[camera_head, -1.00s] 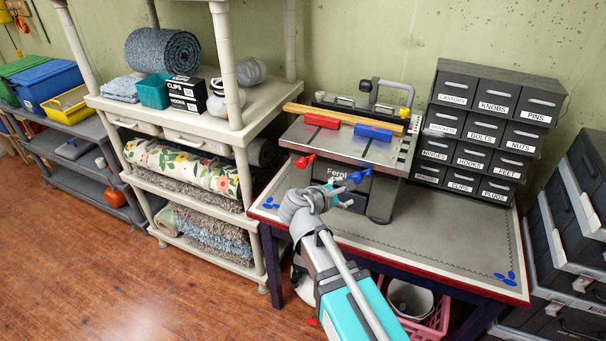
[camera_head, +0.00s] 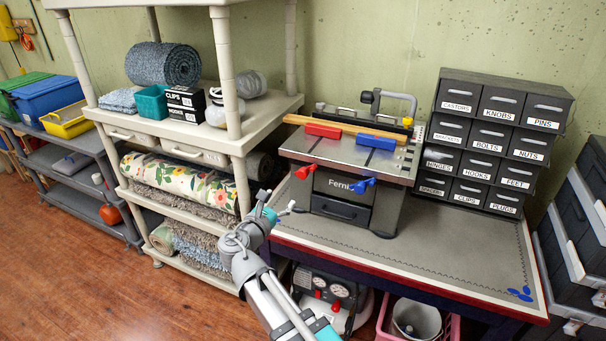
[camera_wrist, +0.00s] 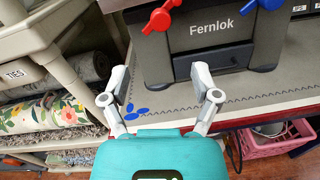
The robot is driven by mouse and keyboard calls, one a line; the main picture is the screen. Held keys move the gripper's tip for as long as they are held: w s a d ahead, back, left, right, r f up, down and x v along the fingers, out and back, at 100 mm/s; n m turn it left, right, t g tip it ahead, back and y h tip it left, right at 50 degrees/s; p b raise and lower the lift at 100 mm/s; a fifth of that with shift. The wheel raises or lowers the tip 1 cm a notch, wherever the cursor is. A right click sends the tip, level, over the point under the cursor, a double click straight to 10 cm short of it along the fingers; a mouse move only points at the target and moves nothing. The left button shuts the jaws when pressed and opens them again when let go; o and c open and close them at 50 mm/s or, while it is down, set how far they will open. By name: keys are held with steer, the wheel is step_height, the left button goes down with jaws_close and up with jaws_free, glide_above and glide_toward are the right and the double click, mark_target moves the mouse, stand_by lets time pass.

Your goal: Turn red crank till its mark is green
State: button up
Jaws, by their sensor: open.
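A workbench vise marked Fernlok (camera_head: 345,160) stands on the bench, with a red block (camera_head: 323,130) and a blue block (camera_head: 376,141) on top. The red crank (camera_head: 305,171) is on its front left, the blue crank (camera_head: 362,185) to its right. In the wrist view the red crank (camera_wrist: 161,15) is at the top, beyond my fingertips. My gripper (camera_head: 279,210) is open and empty, below and left of the red crank, apart from it. Its two fingers (camera_wrist: 160,84) are spread in the wrist view. I cannot make out any mark or its colour.
Labelled drawer cabinets (camera_head: 490,140) stand on the bench's right. A cream shelf (camera_head: 190,130) with rolled rugs is close on my gripper's left. The bench top (camera_head: 440,240) is clear in front. A compressor (camera_head: 330,288) and a pink crate (camera_head: 450,325) sit below.

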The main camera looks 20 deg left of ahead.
mark_target(301, 175)
steer(key=w, duration=0.4)
steer(key=w+d, duration=0.1)
steer(key=w, duration=0.8)
steer(key=shift+w+d, duration=0.35)
steer(key=shift+d, duration=0.05)
jaws_close()
steer(key=shift+m, duration=3)
stand_by(0.8)
steer(key=shift+m+p, duration=0.35)
steer(key=shift+m, duration=2.65)
